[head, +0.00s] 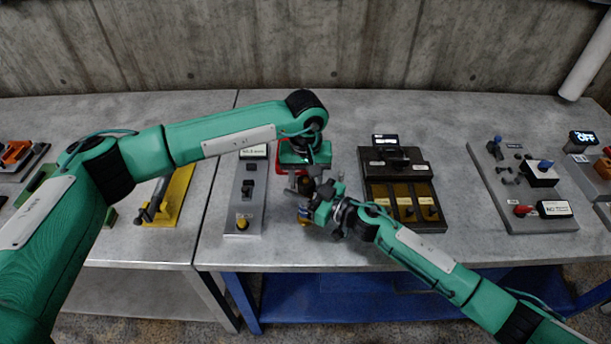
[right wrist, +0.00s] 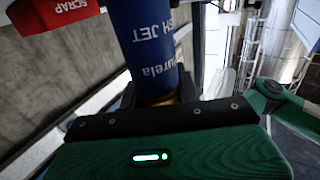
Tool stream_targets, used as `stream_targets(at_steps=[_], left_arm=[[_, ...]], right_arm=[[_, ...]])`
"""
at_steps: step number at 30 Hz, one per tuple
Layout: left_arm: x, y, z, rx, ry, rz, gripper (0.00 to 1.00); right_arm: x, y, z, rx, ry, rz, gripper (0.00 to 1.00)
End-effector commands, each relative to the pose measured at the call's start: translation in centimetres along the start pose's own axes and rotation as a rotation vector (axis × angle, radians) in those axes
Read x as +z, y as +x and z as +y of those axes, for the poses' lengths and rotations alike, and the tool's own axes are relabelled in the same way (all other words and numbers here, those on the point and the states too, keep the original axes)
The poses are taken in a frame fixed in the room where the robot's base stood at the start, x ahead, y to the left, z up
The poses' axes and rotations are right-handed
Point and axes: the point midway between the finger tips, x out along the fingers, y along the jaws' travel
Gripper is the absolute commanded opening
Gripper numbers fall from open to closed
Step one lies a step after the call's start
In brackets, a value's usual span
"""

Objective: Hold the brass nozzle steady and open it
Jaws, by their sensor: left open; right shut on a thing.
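The nozzle shows in the right wrist view as a blue sleeve (right wrist: 148,40) with white lettering and a brass-coloured part (right wrist: 156,97) at its near end. My right gripper (head: 309,208) is shut on it, but the exact grip on the brass part is partly hidden. In the head view only a small blue and brass-coloured bit (head: 305,221) shows below the grippers. My left gripper (head: 303,186) is open, just above and very close to the right one. I cannot tell whether it touches the nozzle.
A red box (right wrist: 55,12) marked SCRAP is beside the nozzle. A grey panel (head: 240,213) lies left of the grippers and a dark panel with brass plates (head: 403,222) lies right. Another grey panel (head: 500,212) lies further right. Bare tabletop (head: 450,120) shows behind the panels.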

Motion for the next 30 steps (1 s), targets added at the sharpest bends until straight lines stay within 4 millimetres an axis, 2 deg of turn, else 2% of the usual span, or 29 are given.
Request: stream_targets(at_steps=[1, 6, 10, 14, 30], left_arm=[[0.0, -0.02, 0.01, 0.0, 0.0, 0.0, 0.39], [0.0, -0.04, 0.0, 0.0, 0.0, 0.0, 0.09], [0.0, -0.05, -0.01, 0.0, -0.031, 0.0, 0.09], [0.0, -0.06, -0.02, 0.0, -0.174, 0.0, 0.09], [0.03, -0.13, -0.02, 0.0, -1.055, 0.0, 0.09]], right_arm=[[0.01, -0.01, 0.02, 0.0, 0.0, 0.0, 0.0], [0.0, -0.01, 0.03, 0.001, 0.0, 0.0, 0.0], [0.0, -0.01, 0.03, 0.001, 0.0, 0.0, 0.0], [0.0, -0.01, 0.04, 0.001, 0.0, 0.0, 0.0], [0.01, -0.02, 0.06, 0.001, 0.0, 0.0, 0.0]])
